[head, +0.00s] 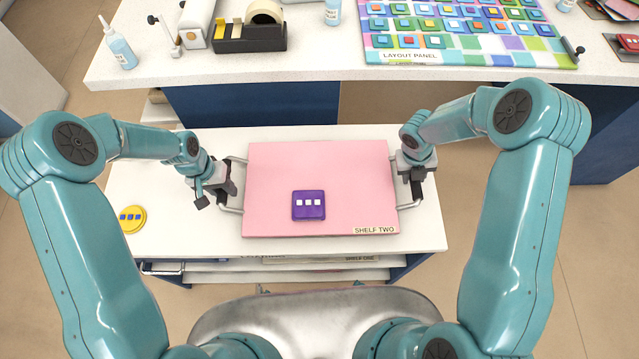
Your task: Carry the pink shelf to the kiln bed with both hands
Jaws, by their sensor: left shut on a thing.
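The pink shelf (345,170), labelled SHELF TWO, is a flat board with a metal handle at each side. It lies level over the white bench top; I cannot tell whether it touches it. A purple square tile (308,205) with white squares sits on it, below the middle. My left gripper (222,186) is shut on the shelf's left handle (236,207). My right gripper (416,172) is at the right handle (408,206); its fingers are partly hidden, so its grip is unclear. No kiln bed can be made out.
A yellow disc (132,219) lies on the white bench top (180,239), left of the shelf. Behind, a taller counter (310,65) holds a tape dispenser (250,36), a bottle (119,48) and the colourful layout panel (470,57). Open floor shows on the right.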

